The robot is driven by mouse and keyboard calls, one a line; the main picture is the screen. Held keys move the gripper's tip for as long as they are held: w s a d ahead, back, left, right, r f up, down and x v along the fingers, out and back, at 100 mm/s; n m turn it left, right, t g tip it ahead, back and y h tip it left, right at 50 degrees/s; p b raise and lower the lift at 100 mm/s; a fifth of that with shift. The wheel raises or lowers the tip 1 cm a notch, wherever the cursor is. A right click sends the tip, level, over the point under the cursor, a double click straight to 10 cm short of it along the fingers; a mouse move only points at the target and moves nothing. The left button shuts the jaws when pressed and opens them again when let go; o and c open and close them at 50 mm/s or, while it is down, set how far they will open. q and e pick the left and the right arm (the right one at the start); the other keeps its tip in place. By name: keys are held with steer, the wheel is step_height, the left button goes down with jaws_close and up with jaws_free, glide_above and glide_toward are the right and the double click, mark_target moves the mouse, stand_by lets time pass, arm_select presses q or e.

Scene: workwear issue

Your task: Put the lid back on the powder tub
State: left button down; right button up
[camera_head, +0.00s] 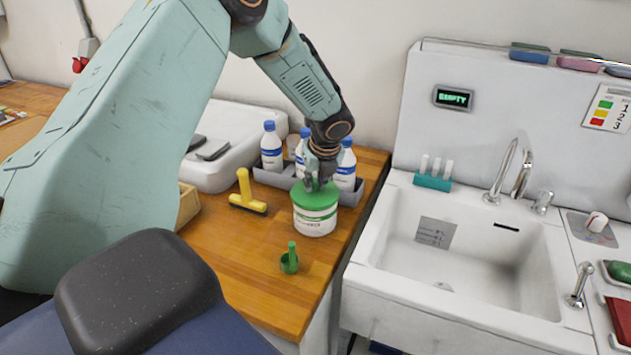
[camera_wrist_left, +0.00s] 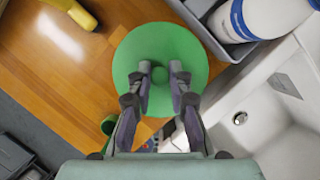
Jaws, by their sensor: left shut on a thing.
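The powder tub (camera_head: 315,220) is white with a green band and stands upright on the wooden counter, near the sink. Its green lid (camera_head: 301,193) sits over the top of the tub; I cannot tell whether it is fully seated. My left gripper (camera_head: 318,184) comes down from above and is shut on the lid's round knob. In the left wrist view the gripper (camera_wrist_left: 160,77) has a finger on each side of the knob, and the round lid (camera_wrist_left: 160,40) hides the tub below. My right gripper is in neither view.
A green scoop (camera_head: 290,261) stands in front of the tub. A grey tray (camera_head: 269,178) with several white, blue-capped bottles (camera_head: 271,147) is behind. The white sink (camera_head: 460,240) is to the right.

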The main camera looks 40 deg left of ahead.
arm_select(q)
steer(key=shift+s+r, duration=0.1)
steer(key=shift+p, duration=0.4)
steer(key=shift+d, duration=0.1)
steer(key=shift+w+f, duration=0.2)
steer(key=shift+f, duration=0.05)
stand_by(0.9)
steer(key=shift+s+p, duration=0.1)
steer(key=shift+p, duration=0.55)
stand_by(0.3)
steer(key=c, duration=1.2)
jaws_free()
steer(key=shift+o, duration=0.6)
steer(key=o, duration=0.4)
